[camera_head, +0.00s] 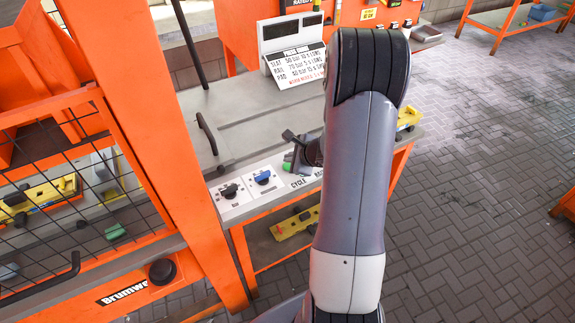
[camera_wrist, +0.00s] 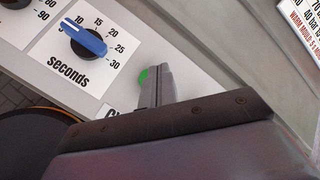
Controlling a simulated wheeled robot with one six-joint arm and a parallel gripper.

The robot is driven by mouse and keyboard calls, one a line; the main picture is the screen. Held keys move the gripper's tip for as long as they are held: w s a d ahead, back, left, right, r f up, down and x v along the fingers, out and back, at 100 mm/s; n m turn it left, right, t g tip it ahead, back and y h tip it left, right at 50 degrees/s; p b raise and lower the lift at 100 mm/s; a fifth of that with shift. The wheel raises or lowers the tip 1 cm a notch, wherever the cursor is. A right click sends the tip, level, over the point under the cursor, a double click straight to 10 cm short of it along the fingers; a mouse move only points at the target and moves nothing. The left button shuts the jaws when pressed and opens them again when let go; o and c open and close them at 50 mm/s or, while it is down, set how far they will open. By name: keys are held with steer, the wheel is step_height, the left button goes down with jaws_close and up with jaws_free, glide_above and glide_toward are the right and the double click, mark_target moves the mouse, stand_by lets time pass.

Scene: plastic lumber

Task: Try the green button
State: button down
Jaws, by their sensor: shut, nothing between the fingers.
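The green button (camera_wrist: 143,76) shows as a small green edge in the wrist view, mostly hidden behind my fingers. A bit of green (camera_head: 286,167) also shows in the head view beside my gripper (camera_head: 295,160), on the control panel by the "CYCLE" lettering. In the wrist view my gripper (camera_wrist: 157,72) is shut and empty, its fingertips over or right beside the button. I cannot tell whether they touch it. The button's face is largely covered.
A blue knob (camera_head: 262,178) on a "seconds" dial and a black knob (camera_head: 231,190) sit left of the button. An orange post (camera_head: 165,130) and mesh guard stand at left. Paved floor at right is open.

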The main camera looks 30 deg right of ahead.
steer(key=shift+f, duration=0.2)
steer(key=shift+f+b, duration=0.25)
steer(key=shift+b, duration=0.35)
steer(key=shift+f+b, duration=0.4)
steer(key=shift+b, duration=0.15)
stand_by(0.3)
steer(key=shift+r, duration=0.15)
steer(key=shift+r+p, duration=0.6)
steer(key=shift+r, duration=0.15)
step_height(320, 180, up, 5)
steer(key=p, duration=0.3)
steer(key=shift+p, duration=0.4)
steer(key=shift+f, duration=0.2)
stand_by(0.4)
